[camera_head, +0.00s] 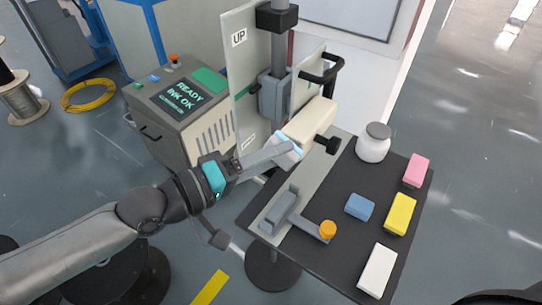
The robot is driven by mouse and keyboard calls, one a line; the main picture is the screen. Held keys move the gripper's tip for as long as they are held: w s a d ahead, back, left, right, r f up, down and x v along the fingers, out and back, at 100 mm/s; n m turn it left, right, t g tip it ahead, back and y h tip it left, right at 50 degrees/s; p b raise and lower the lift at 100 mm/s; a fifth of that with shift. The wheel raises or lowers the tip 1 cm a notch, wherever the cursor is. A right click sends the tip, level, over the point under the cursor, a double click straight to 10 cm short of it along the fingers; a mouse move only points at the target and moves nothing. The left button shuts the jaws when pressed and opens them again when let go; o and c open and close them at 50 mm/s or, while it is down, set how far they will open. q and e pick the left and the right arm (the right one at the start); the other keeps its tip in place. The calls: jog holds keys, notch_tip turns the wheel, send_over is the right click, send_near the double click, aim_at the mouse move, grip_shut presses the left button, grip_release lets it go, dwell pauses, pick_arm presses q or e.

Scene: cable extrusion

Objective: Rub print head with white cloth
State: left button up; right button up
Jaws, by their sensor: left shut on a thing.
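The print head (310,120) is a cream block mounted on the upright panel, above the back corner of the table. My left gripper (284,150) reaches up to its lower left end. It is shut on a small pale thing, which looks like the white cloth (291,157), mostly hidden by the fingers. The cloth is at or very near the print head's end; I cannot tell whether they touch. My right gripper is not in view.
The dark table (335,262) holds a white jar (373,143), pink (416,170), yellow (400,213), blue (360,207) and white (378,270) blocks, and a grey fixture (280,211) with an orange knob (327,230). A printer cabinet (180,120) reading "READY INK OK" stands behind my arm.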

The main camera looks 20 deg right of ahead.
pick_arm(q)
jog(key=shift+r, duration=0.25)
jog(key=shift+s+a+f+b, duration=0.2)
jog(key=shift+s+a, duration=0.5)
jog(key=shift+a, duration=0.25)
jog(key=shift+s+a+f+b, duration=0.15)
jog(key=shift+s+a, duration=0.55)
jog(key=shift+a, duration=0.2)
jog(key=shift+s+a, duration=0.4)
jog(key=shift+a, duration=0.05)
jog(key=shift+s+a+b, duration=0.75)
jog(key=shift+s+a, duration=0.15)
jog(key=shift+a, duration=0.25)
